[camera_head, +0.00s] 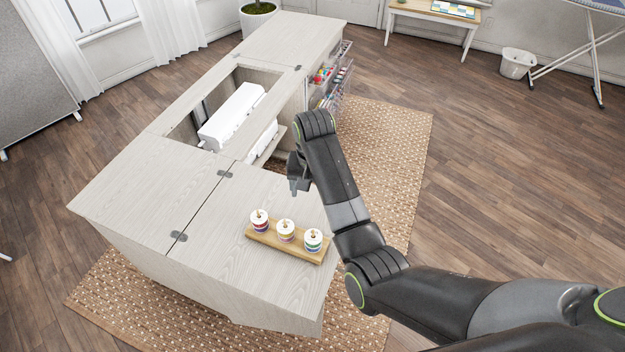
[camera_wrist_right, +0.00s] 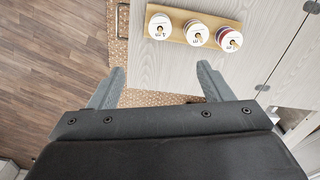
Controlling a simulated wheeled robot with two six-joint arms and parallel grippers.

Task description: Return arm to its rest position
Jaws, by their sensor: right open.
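My right arm comes in from the lower right in the head view. Its gripper (camera_head: 298,184) hangs above the cabinet's edge, beyond the thread spools. In the right wrist view the two fingers of the right gripper (camera_wrist_right: 160,85) stand wide apart with nothing between them. Three spools stand in a row on a wooden holder: a red and purple one (camera_head: 260,220), a middle one (camera_head: 286,231) and a green and blue one (camera_head: 313,240). The wooden holder (camera_head: 270,243) rests on the cabinet top (camera_head: 215,262), apart from the gripper. My left gripper is not in view.
A white sewing machine (camera_head: 232,115) sits in the cabinet's opening. Open shelves (camera_head: 335,85) with colourful supplies are on its right side. A woven rug (camera_head: 395,150) lies beneath. A waste bin (camera_head: 517,63) and an ironing board (camera_head: 590,50) stand far right. The wooden floor between is clear.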

